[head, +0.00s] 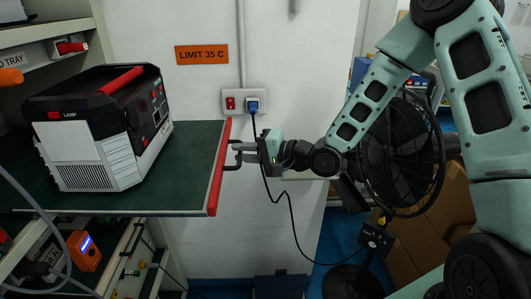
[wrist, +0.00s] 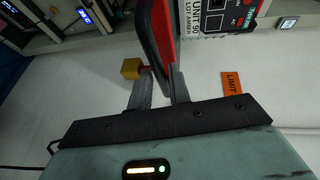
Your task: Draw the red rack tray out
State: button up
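The red rack tray (head: 190,192) is a dark green shelf with a red front edge (head: 218,170). It juts out of the rack at the left, level. A black-and-white instrument (head: 95,125) with a red top grip stands on it. A dark handle (head: 230,167) sticks out from the red edge. My gripper (head: 240,153) is at this handle from the right. In the wrist view the fingers of my gripper (wrist: 160,80) stand on both sides of the dark handle, seemingly closed on it. The red edge (wrist: 164,20) runs up between them. The exact contact is partly hidden.
A lower shelf (head: 130,262) holds an orange device (head: 84,252). A wall socket (head: 244,102) with a hanging cable is behind my gripper, below an orange limit sign (head: 202,54). A black fan (head: 400,150) and cardboard boxes (head: 440,220) stand at the right behind my arm.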

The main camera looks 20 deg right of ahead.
jog(key=p+v, duration=0.4)
jog(key=v, duration=1.3)
jog(key=shift+r+p, duration=0.2)
jog(key=shift+p, duration=0.2)
jog(key=shift+a+f, duration=0.1)
jog(key=shift+f, duration=0.05)
jog(key=s+a+f+n+g+h+b, duration=0.1)
jog(key=a+f+n+g+h+b, duration=0.4)
jog(key=a+f+n+h+b, duration=0.45)
jog(key=s+a+n+g+h+b, duration=0.1)
jog(key=s+a+n+g+b, duration=0.2)
jog(key=s, duration=0.7)
jog(key=s+a+n+g+b, duration=0.3)
jog(key=s, duration=0.7)
jog(key=shift+s+f+h, duration=0.35)
jog(key=shift+s+f, duration=0.05)
jog(key=shift+f, duration=0.1)
